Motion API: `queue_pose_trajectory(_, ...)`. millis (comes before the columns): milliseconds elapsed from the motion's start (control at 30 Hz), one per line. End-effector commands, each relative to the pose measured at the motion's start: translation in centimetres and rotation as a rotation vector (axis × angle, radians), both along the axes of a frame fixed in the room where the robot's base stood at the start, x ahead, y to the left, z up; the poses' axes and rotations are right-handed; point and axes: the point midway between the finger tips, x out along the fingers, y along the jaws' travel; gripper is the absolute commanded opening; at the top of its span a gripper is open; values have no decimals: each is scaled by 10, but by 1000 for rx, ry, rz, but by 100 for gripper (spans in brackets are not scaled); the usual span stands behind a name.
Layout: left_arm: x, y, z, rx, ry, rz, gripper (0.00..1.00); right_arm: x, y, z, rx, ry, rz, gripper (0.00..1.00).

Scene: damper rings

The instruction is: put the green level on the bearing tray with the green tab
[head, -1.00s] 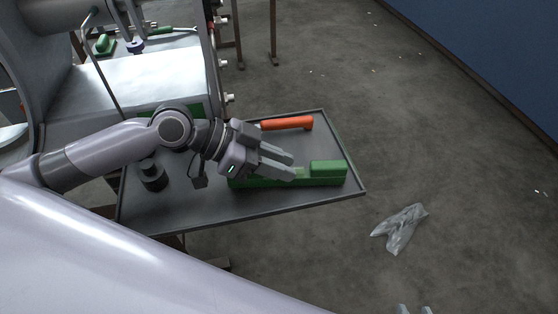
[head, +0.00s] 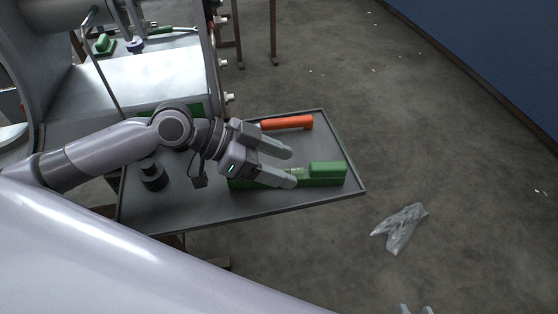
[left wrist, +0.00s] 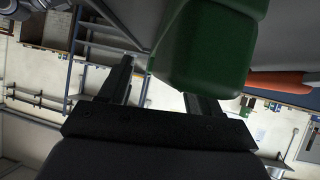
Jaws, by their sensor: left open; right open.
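The green level (head: 327,173), a long bar with a raised block at its right end, lies on a grey metal tray (head: 210,212). My left gripper (head: 292,167) is open over the level's middle, its fingers spread and partly covering the bar. In the left wrist view, the level's green block (left wrist: 205,45) shows large beyond the open fingers (left wrist: 163,82). I cannot tell whether a finger touches it. I cannot make out a green tab for certain; a green patch (head: 160,111) shows behind my left arm.
An orange-handled tool (head: 288,123) lies behind the level. A dark cylinder (head: 153,175) stands on the tray's left. A large metal housing (head: 150,85) rises behind, with a green item (head: 104,44) further back. A crumpled plastic bag (head: 401,228) lies on the floor.

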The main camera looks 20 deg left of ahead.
Motion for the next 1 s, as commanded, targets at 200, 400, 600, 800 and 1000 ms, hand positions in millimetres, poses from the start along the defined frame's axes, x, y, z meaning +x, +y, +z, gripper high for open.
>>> queue_pose_trajectory(200,-2,8,3,4,0,2,63,0,1,-1,3,1,-1,43)
queue_pose_trajectory(400,-11,29,17,4,0,2,63,0,2,-3,5,3,-2,43)
queue_pose_trajectory(600,-19,48,30,3,1,2,63,0,3,-4,9,3,-1,43)
queue_pose_trajectory(800,-23,56,37,1,0,0,63,0,4,-3,10,1,0,43)
queue_pose_trajectory(1000,-23,56,38,0,0,0,63,0,4,-3,10,1,0,43)
